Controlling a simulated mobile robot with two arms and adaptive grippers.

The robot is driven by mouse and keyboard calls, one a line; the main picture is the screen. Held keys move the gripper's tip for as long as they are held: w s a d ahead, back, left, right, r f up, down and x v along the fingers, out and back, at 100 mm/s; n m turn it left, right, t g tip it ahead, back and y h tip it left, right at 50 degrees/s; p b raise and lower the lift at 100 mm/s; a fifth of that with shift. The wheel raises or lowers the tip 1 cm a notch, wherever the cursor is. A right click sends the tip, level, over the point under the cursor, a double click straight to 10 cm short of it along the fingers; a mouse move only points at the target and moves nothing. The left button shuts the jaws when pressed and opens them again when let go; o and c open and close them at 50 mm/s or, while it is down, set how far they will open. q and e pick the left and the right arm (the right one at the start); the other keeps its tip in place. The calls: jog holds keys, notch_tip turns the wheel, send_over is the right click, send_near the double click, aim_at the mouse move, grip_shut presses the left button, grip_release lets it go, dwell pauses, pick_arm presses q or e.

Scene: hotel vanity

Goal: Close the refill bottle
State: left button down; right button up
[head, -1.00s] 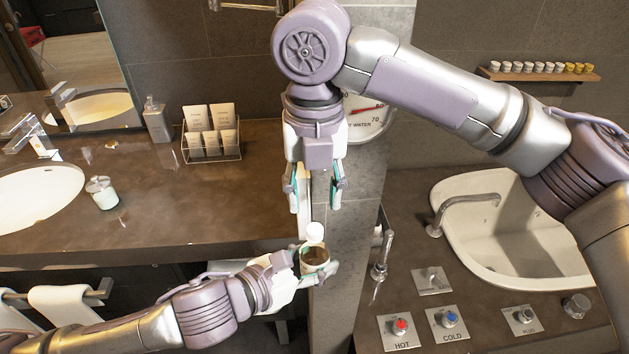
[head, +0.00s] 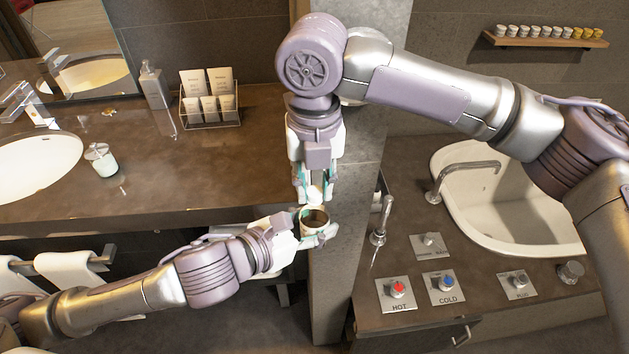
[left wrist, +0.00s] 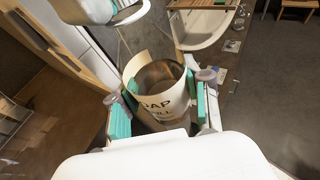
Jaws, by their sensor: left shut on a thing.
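The refill bottle (head: 315,220) is a white cup-like container with a dark, open mouth. In the left wrist view (left wrist: 168,105) its partly visible label ends in "AP" over "LL". My left gripper (head: 312,232) is shut on its sides and holds it in front of the counter's end. A small white lid-like piece (head: 315,193) shows just above the bottle's back rim; whether it is joined to the bottle is unclear. My right gripper (head: 314,187) points down from above, with its fingers around that piece; whether they grip it is unclear.
The brown counter (head: 200,195) with a white jar (head: 101,160), a dispenser (head: 154,85) and a card rack (head: 209,100) lies left. A sink (head: 500,195) and HOT and COLD knobs (head: 397,290) are at right. A grey pillar (head: 340,270) stands behind the bottle.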

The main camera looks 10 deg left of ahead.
grip_shut()
jog(key=o, duration=0.8)
grip_release()
jog(key=shift+r, duration=0.15)
jog(key=shift+r, duration=3.95)
jog(key=shift+c, duration=0.6)
jog(key=shift+f, duration=0.1)
jog(key=shift+f, duration=4)
